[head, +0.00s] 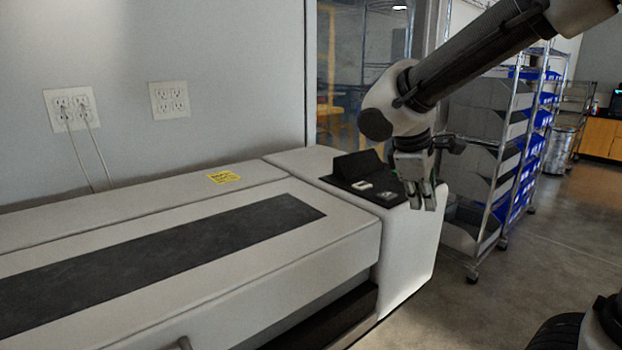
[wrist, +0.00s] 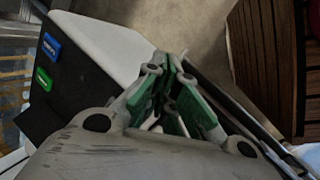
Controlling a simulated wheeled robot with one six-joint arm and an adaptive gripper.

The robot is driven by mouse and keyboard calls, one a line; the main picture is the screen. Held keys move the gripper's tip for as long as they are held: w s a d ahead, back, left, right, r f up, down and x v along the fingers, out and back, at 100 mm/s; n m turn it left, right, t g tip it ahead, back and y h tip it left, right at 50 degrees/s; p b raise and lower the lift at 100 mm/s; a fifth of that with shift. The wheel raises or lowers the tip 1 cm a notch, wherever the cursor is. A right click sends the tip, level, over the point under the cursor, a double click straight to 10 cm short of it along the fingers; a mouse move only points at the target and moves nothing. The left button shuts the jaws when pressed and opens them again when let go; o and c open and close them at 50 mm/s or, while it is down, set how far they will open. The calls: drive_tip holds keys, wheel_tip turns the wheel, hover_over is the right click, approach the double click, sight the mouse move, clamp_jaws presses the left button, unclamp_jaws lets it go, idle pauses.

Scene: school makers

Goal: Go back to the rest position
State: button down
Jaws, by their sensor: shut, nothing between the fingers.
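My gripper (head: 428,196) hangs pointing down from my arm, in front of the right end of a long white machine. It is shut and holds nothing. In the wrist view my gripper (wrist: 172,75) shows its green-backed fingers closed together. Beside it lies the machine's dark control panel (head: 348,182), with two small light-coloured buttons. In the wrist view the panel (wrist: 42,100) carries a blue and a green button to the left of the fingers. The fingers appear apart from the panel.
The white machine (head: 170,210) fills the lower left, with a dark strip on its top and a yellow label (head: 223,177). A wheeled wire rack (head: 490,160) with grey and blue bins stands behind my arm. The floor (head: 500,300) at the lower right is mostly clear.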

drive_tip(key=s+d+m+t+y, duration=0.1)
drive_tip(key=s+d+m+y, duration=0.1)
drive_tip(key=s+d+m, duration=0.3)
drive_tip(key=s+d+r+m+y, duration=0.1)
drive_tip(key=s+d+m+y, duration=0.1)
drive_tip(key=s+d+m, duration=0.4)
drive_tip(key=s, duration=0.5)
drive_tip(key=shift+r+t, duration=0.2)
drive_tip(key=shift+t, duration=0.2)
